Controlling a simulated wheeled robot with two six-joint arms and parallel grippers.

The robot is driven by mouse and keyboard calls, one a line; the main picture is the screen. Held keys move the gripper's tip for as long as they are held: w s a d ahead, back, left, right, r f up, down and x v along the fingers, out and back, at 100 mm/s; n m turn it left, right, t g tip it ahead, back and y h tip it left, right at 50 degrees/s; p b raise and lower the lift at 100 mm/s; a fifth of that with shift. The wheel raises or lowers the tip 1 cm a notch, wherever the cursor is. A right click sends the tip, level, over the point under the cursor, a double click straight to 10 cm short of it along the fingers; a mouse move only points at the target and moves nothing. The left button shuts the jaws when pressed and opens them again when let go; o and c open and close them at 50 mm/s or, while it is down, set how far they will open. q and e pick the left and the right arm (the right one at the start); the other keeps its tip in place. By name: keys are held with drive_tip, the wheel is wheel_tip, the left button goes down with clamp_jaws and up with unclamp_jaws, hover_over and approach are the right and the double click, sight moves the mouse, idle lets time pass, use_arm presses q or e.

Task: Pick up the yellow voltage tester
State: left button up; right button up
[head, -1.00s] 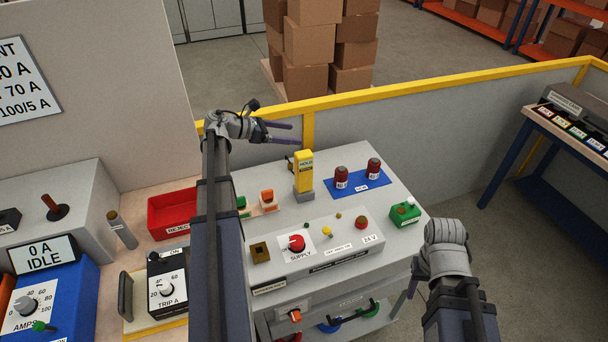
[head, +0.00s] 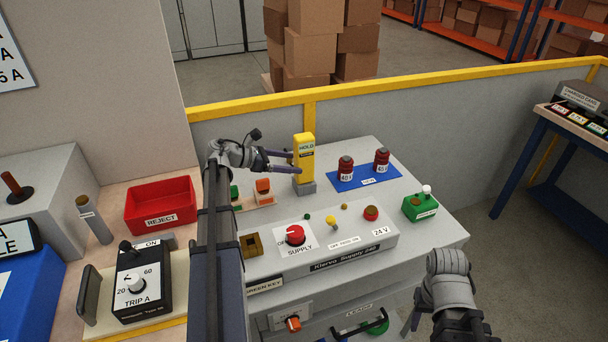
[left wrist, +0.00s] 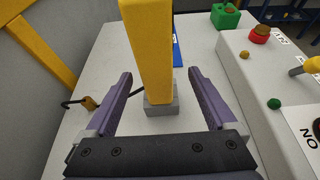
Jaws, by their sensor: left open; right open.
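The yellow voltage tester (head: 304,158) stands upright in a small grey base (head: 304,187) on the grey bench top, with a "HOLD" label near its top. In the left wrist view the tester (left wrist: 150,50) rises between the two purple fingers, a little ahead of the palm, with gaps on both sides. My left gripper (head: 289,162) is open beside the tester at its left in the head view; it also shows in the left wrist view (left wrist: 157,95). My right gripper (head: 409,323) is low at the bench's right front, its fingers mostly hidden.
A supply box (head: 325,245) with a red knob stands in front of the tester. Two red cylinders stand on a blue mat (head: 367,181) to its right, and a green box (head: 420,208) stands further right. A red reject bin (head: 160,204) is at left.

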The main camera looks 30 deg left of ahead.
sight(310, 169)
use_arm(q)
wheel_tip(310, 169, down, 2)
drive_tip(key=shift+b, duration=0.5)
use_arm(e)
wheel_tip(310, 169, down, 2)
use_arm(q)
drive_tip(key=shift+b+x, duration=0.5)
drive_tip(key=shift+x, duration=0.7)
drive_tip(key=shift+b+x, duration=0.95)
drive_tip(key=shift+x, duration=1.8)
drive_tip(key=shift+w+a, duration=0.1)
drive_tip(key=shift+a, duration=0.1)
clamp_jaws()
use_arm(e)
wheel_tip(310, 169, down, 3)
drive_tip(key=shift+r, duration=0.1)
use_arm(q)
drive_tip(key=shift+r, duration=0.1)
